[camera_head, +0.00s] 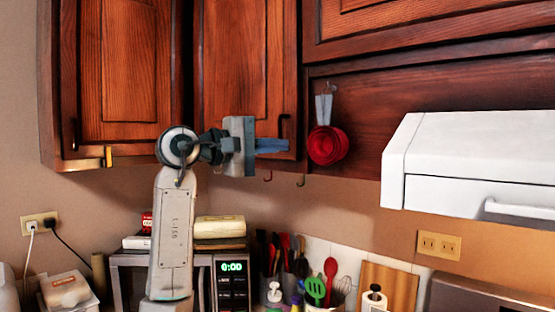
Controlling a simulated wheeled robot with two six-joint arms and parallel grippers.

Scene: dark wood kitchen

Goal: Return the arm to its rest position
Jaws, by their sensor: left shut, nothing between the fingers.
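My left arm rises from the bottom of the head view, in front of the microwave. My left gripper (286,145) points to the right at the height of the lower edge of the wall cabinets. Its blue fingers are shut with nothing between them. The fingertips are in front of a cabinet door (232,65), close to its dark handle in the picture; I cannot tell whether they touch it. My right gripper is not in view.
A red cup (327,145) hangs right of my gripper. A white range hood (470,155) juts out at the right. Below are a microwave (232,285), utensils (315,290) and a wooden board (392,288). A gap lies between the fingertips and the cup.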

